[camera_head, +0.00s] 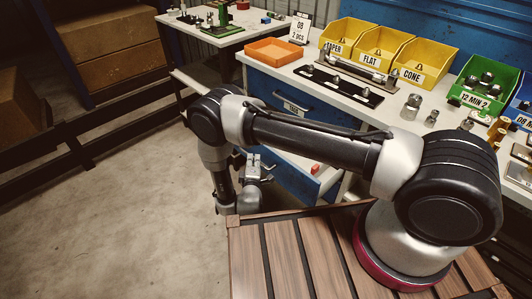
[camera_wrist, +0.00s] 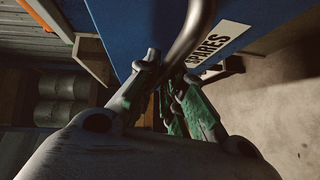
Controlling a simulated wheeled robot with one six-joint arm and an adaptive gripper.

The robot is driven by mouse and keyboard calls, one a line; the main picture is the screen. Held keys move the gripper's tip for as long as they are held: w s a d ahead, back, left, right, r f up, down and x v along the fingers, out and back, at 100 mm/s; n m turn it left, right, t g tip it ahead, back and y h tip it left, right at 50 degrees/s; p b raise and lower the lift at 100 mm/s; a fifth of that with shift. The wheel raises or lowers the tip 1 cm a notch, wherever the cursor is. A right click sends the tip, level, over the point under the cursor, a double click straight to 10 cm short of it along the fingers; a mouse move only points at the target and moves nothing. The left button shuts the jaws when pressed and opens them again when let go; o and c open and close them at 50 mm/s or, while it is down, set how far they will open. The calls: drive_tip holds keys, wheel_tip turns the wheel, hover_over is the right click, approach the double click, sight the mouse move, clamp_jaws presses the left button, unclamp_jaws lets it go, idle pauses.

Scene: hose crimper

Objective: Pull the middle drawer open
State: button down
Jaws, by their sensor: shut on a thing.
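The blue drawer cabinet stands under the white bench in the head view, and its upper drawer front (camera_head: 288,101) is shut. Below it a drawer (camera_head: 328,181) stands partly out, with a red item (camera_head: 315,168) showing inside. In the wrist view a blue drawer front (camera_wrist: 125,30) carries a white label reading SPARES (camera_wrist: 217,43) and a grey tubular handle (camera_wrist: 190,38). My gripper (camera_wrist: 168,75) is shut on this handle, its green-sided fingers on either side of the bar. In the head view my gripper (camera_head: 251,166) is small and partly hidden beside the drawer.
The bench top (camera_head: 297,68) holds an orange tray (camera_head: 274,51), yellow bins (camera_head: 381,46), a green bin (camera_head: 477,88) and metal fittings. A second table (camera_head: 213,38) stands behind. Dark rails (camera_head: 95,133) and shelves with boxes are at left. The concrete floor (camera_head: 130,215) is clear.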

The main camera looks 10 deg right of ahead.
drive_tip(key=s+a, duration=0.3)
drive_tip(key=a, duration=0.2)
drive_tip(key=shift+s, duration=0.3)
drive_tip(key=c, duration=1.5)
unclamp_jaws()
drive_tip(key=s, duration=0.5)
drive_tip(key=s+a+r, duration=0.1)
drive_tip(key=s, duration=0.1)
drive_tip(key=shift+s, duration=0.15)
